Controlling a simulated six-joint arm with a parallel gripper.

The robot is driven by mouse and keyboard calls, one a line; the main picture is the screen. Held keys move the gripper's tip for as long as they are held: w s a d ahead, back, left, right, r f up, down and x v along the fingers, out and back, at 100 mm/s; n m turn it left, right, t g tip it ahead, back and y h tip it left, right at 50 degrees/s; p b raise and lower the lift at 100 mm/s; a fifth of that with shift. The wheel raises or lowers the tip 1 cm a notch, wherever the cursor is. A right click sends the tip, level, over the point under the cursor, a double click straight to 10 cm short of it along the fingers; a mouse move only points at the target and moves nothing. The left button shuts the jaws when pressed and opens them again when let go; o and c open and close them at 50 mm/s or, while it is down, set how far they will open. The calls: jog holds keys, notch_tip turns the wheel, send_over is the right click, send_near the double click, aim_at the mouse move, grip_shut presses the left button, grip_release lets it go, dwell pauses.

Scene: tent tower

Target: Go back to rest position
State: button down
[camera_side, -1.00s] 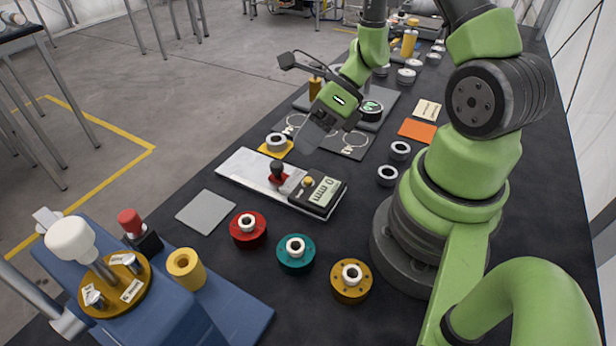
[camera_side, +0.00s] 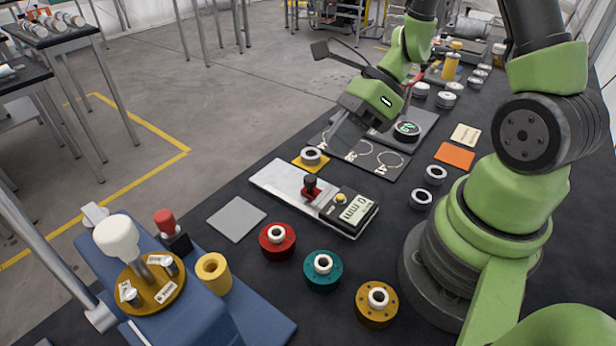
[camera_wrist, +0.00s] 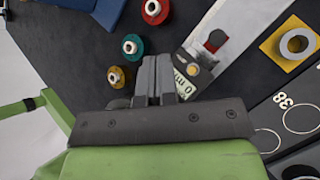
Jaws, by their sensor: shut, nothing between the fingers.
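My gripper (camera_side: 350,128) is raised above the middle of the black table in the side view, over the area behind the measuring device. Its fingers are together and hold nothing; they show closed in the wrist view (camera_wrist: 157,75). Below it lies the silver measuring device with a "0 mm" display (camera_side: 352,208) and a black knob (camera_side: 311,182). The wrist view shows the same display (camera_wrist: 188,75) just right of the fingers, at a lower level.
Red (camera_side: 277,241), teal (camera_side: 323,271) and gold (camera_side: 377,305) flanged parts stand along the front. A blue fixture (camera_side: 190,318) is at the front left. A yellow square (camera_side: 304,166) bears a ring. A marked dark board (camera_side: 368,160) lies behind. A grey plate (camera_side: 237,219) is bare.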

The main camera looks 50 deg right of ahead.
jog(key=s+a+r+n+t+h, duration=0.1)
jog(key=s+r+n+t+h, duration=0.1)
jog(key=r+n, duration=0.6)
jog(key=s+a+r+n+t+h, duration=0.2)
jog(key=s+r+n+h, duration=0.2)
jog(key=r+n, duration=0.5)
jog(key=s+n, duration=0.2)
jog(key=n, duration=0.5)
jog(key=shift+s+a, duration=0.2)
jog(key=shift+r, duration=0.1)
